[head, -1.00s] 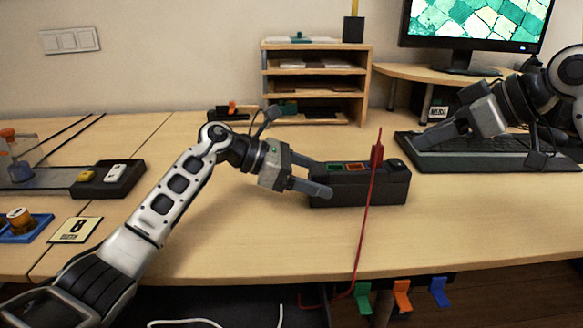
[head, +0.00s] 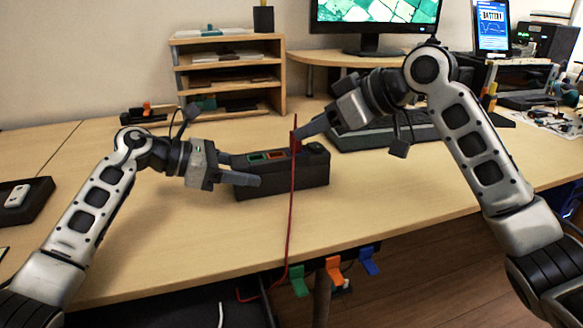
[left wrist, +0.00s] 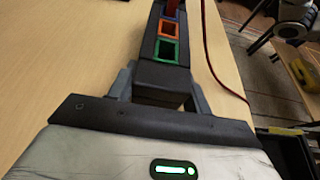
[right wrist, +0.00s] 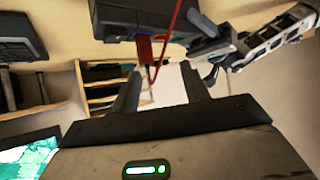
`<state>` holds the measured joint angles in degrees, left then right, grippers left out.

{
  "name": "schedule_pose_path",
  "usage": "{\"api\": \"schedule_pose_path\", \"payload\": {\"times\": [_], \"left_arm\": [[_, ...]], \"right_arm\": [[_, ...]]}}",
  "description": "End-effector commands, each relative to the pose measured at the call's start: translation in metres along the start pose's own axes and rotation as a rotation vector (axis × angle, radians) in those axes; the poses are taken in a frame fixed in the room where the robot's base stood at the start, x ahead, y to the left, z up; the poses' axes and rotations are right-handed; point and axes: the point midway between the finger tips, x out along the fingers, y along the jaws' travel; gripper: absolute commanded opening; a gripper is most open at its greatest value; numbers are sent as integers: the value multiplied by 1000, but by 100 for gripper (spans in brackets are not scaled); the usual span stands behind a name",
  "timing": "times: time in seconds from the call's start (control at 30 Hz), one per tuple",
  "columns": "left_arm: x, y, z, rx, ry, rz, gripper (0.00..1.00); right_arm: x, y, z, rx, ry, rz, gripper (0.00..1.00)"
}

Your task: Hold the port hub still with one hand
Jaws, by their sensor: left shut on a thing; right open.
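The port hub (head: 285,182) is a long dark box on the desk, with green, orange and blue-rimmed ports on top. My left gripper (head: 240,171) is shut on its left end; in the left wrist view the fingers flank the hub (left wrist: 153,76) beside its green port (left wrist: 166,50). A red plug (head: 296,140) stands upright at the hub, past the orange port; its seating is unclear. Its red cable (head: 291,220) hangs over the front edge. My right gripper (head: 308,130) is open close to the plug, which shows beyond its fingertips in the right wrist view (right wrist: 144,48).
Green (head: 299,281), orange (head: 334,269) and blue (head: 368,260) clips hang under the desk's front edge. A keyboard (head: 385,135) lies behind the hub to the right. A wooden shelf (head: 283,75) and a monitor stand behind. The desk in front is clear.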

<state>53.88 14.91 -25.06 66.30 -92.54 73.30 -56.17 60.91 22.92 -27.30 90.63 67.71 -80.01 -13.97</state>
Motion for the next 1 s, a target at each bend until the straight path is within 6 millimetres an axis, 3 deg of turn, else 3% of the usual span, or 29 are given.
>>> {"api": "schedule_pose_path", "payload": {"times": [0.03, 0.1, 0.27, 0.5, 0.73, 0.87, 1.0], "left_arm": [[0, 0, 0, 0, 0, 0, 22], [0, 0, 0, 0, 0, 0, 22], [0, 0, 0, 0, 0, 0, 22], [0, 0, 0, 0, 1, 0, 22], [0, 0, 0, 0, 1, -1, 22], [0, 0, 0, 0, 1, -1, 22], [0, 0, 0, 0, 0, -1, 22]], "right_arm": [[21, -22, -5, 15, 51, 3, 45], [41, -48, -14, 58, 150, 40, 45], [55, -51, 10, 138, 277, 244, 45], [32, -55, 43, 209, 457, 527, 45], [4, -59, 57, 229, 556, 678, 45], [1, -56, 58, 228, 570, 704, 45], [11, -45, 51, 227, 569, 707, 45]]}}
